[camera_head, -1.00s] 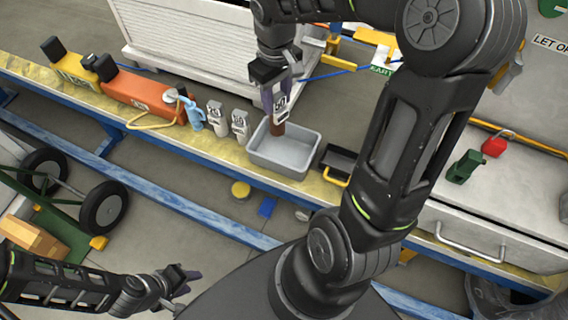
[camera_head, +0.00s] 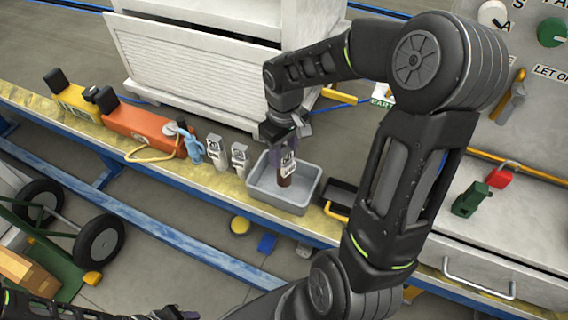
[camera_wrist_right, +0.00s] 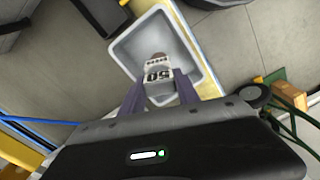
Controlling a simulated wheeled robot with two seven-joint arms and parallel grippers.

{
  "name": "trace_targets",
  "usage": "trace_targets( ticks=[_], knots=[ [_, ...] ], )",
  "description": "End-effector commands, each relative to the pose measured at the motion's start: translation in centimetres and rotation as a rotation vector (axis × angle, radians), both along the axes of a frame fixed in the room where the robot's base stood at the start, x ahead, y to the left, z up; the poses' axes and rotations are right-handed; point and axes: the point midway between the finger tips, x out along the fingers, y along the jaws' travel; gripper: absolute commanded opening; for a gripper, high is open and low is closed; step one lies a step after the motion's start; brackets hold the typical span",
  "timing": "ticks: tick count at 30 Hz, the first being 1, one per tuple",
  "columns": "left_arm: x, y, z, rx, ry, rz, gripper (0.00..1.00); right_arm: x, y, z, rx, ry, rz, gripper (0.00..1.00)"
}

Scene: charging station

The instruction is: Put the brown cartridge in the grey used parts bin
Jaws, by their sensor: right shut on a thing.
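The brown cartridge (camera_head: 286,178) has a white label and is held upright by my right gripper (camera_head: 284,150), whose purple fingers are shut on its upper part. The cartridge also shows in the right wrist view (camera_wrist_right: 158,72), between the two fingers (camera_wrist_right: 160,90). The grey bin (camera_head: 262,194) stands on the yellow shelf below it. The cartridge's lower end is over or inside the bin's opening; I cannot tell whether it touches the floor of the bin. My left gripper (camera_head: 178,314) is at the bottom edge of the head view, mostly cut off.
Two grey-white cartridges (camera_head: 217,152) stand left of the bin, with a blue spray bottle (camera_head: 192,146) and an orange box (camera_head: 138,128) beyond. A black tray (camera_head: 340,196) is close on the bin's right. A white louvred cabinet (camera_head: 190,65) stands behind.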

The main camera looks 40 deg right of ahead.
Motion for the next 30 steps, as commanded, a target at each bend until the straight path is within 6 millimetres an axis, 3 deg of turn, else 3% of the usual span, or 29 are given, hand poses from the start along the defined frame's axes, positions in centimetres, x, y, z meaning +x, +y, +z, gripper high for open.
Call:
trace_targets(
  ticks=[8,16,29,30],
  knots=[
    [0.0,0.0,-0.1,0.000,0.000,0.000,0.36,0.0,0.0,-0.3,0.000,0.001,0.000,0.00],
    [0.0,0.0,-0.7,0.000,0.000,0.000,0.36,0.0,0.0,-3.6,0.001,0.002,0.002,0.00],
    [0.0,0.0,-1.1,0.000,0.000,0.000,0.36,0.0,0.0,-4.2,0.000,0.000,0.001,0.00],
    [0.0,0.0,-0.9,0.000,0.000,0.000,0.36,0.0,0.0,-4.0,0.000,0.000,0.001,0.41]
  ],
)
